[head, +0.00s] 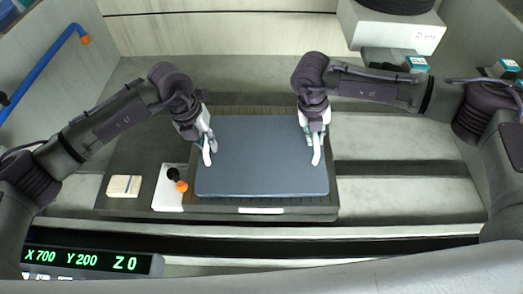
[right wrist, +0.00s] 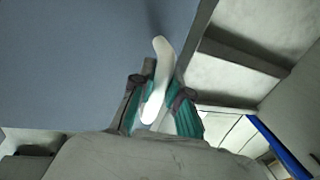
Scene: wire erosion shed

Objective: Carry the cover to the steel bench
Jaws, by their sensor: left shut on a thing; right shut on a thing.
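The cover (head: 262,160) is a flat blue-grey panel with rounded corners, lying level over a dark slatted bed. I cannot tell whether it touches the bed. My left gripper (head: 207,145) is shut at its left side and my right gripper (head: 316,146) at its right side. A slim white piece shows at each gripper, perhaps a handle of the cover. In the right wrist view the teal-lined fingers of my right gripper (right wrist: 160,100) close around the white piece, with the cover (right wrist: 75,65) behind it. I cannot make out which surface is the steel bench.
Left of the cover are a small pale block (head: 124,186) and a white plate (head: 168,196) with a black and an orange knob. A black display (head: 90,260) reads X700 Y200 Z0. A white machine head (head: 390,30) hangs at upper right. A blue pipe (head: 45,60) runs along the left wall.

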